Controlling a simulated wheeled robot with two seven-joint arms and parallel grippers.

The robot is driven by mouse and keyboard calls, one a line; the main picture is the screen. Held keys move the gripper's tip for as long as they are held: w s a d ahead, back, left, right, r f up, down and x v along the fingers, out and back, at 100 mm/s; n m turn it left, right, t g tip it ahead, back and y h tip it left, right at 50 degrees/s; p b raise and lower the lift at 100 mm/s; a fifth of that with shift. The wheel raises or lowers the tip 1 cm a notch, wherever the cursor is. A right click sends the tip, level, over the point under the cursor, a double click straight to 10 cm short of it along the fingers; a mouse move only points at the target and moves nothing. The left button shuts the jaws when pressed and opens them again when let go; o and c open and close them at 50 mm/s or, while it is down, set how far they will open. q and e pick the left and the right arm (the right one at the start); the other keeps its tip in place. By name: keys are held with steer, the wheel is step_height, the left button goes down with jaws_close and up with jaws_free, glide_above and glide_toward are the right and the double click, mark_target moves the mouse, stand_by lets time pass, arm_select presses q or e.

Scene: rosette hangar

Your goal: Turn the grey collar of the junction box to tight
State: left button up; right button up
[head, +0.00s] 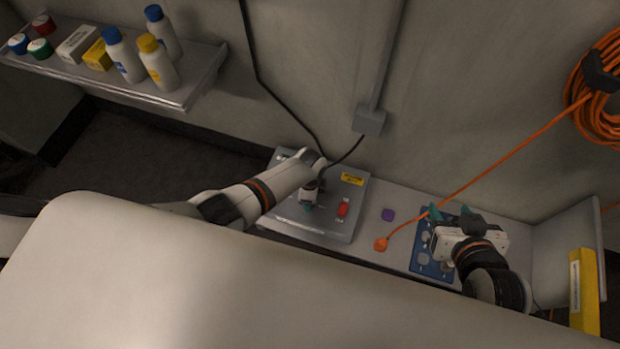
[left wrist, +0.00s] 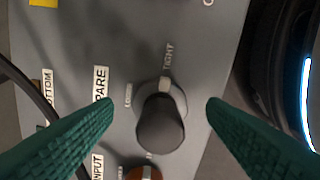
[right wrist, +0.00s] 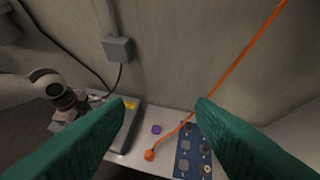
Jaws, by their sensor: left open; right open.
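The grey junction box (head: 336,222) sits on the bench in the head view. In the left wrist view, its panel (left wrist: 215,40) carries a dark grey, rounded collar (left wrist: 160,125) with a paler base ring. A pale mark (left wrist: 165,85) at its upper edge lies close below the word TIGHT; LOOSE is to its left. My left gripper (left wrist: 160,107) is open, its teal fingers on either side of the collar with gaps to both. In the head view the left gripper (head: 310,196) is over the box. My right gripper (head: 448,213) is open over a blue panel.
An orange-topped fitting (left wrist: 141,173) is just below the collar, and a black cable (left wrist: 35,90) curves at left. The blue panel (head: 424,267), a purple block (head: 388,215) and an orange plug (head: 380,244) with its cord are on the bench. A shelf (head: 190,90) holds bottles.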

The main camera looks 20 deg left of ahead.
arm_select(q)
step_height(320, 180, up, 4)
steer(key=shift+r+p, duration=0.1)
steer(key=shift+p, duration=1.1)
step_height(320, 180, up, 3)
steer(key=shift+f+p, duration=0.15)
steer(key=shift+p, duration=0.75)
arm_select(e)
steer(key=s+d+f+g+h, duration=0.2)
steer(key=s+d+g, duration=0.1)
steer(key=s+g, duration=0.55)
arm_select(q)
step_height(320, 180, up, 2)
steer(key=shift+r+p, duration=0.15)
steer(key=shift+p, duration=0.35)
steer(key=shift+r, duration=0.3)
arm_select(e)
steer(key=shift+t, duration=0.75)
steer(key=f, duration=0.4)
steer(key=shift+s+d+f, duration=0.1)
steer(key=shift+s+f, duration=0.1)
steer(key=shift+s, duration=0.05)
